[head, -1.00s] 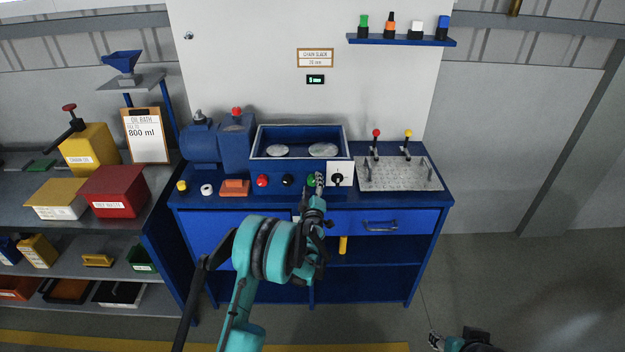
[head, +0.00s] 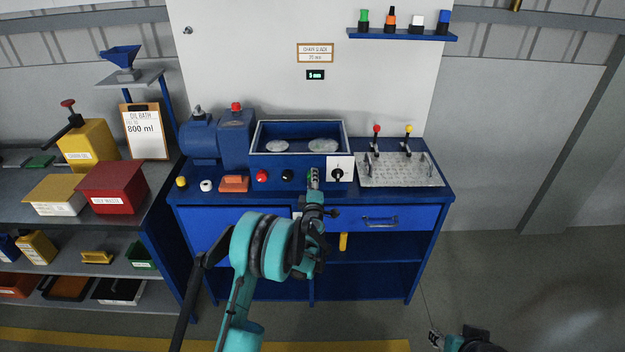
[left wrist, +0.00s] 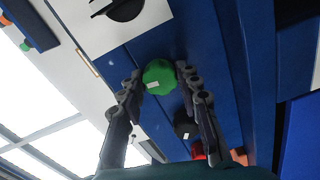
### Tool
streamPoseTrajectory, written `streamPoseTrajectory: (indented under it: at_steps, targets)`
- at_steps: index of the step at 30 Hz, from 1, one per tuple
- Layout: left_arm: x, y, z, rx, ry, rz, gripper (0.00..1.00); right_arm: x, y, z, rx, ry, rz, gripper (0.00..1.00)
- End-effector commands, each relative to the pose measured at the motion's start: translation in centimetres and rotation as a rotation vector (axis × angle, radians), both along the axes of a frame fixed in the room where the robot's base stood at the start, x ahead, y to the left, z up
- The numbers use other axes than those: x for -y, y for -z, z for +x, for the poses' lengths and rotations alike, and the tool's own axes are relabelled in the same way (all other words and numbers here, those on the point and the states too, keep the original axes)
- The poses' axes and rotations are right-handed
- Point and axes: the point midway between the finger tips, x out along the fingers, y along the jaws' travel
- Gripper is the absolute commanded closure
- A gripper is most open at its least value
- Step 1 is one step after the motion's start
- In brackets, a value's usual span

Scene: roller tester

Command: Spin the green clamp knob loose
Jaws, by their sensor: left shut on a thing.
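The green clamp knob (left wrist: 158,77) is on the blue front panel of the tester, between the black knob (left wrist: 184,126) and the white switch plate. My left gripper (left wrist: 160,80) is shut on it, one finger on each side, in the left wrist view. In the head view the left gripper (head: 313,178) covers most of the green knob, and my arm comes up from below. My right gripper (head: 434,338) is at the bottom right, far from the bench; its fingers are too small to read.
A red knob (head: 261,176) and the black knob sit left of the green one. The white switch plate (head: 340,169) is close on the right. A perforated plate (head: 400,176) with two levers stands further right. The floor at right is clear.

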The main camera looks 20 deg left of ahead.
Motion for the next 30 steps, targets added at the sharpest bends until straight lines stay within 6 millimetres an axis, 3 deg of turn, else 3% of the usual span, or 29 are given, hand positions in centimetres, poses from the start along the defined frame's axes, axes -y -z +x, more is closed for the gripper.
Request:
streamPoseTrajectory:
  at_steps: [6, 20, 30]
  targets:
    - [-0.1, 0.2, 0.0, 0.085, -0.002, -0.295, 1.00, 0.0, 1.4, 0.0, 0.000, 0.000, 0.000, 0.60]
    - [-0.1, 0.1, 0.0, 0.118, -0.002, -0.411, 1.00, 0.0, 1.8, 0.0, 0.000, 0.000, 0.000, 0.60]
    - [-0.1, 0.1, 0.0, 0.268, -0.002, -0.928, 1.00, 0.0, 3.6, 0.0, 0.000, 0.000, 0.000, 0.60]
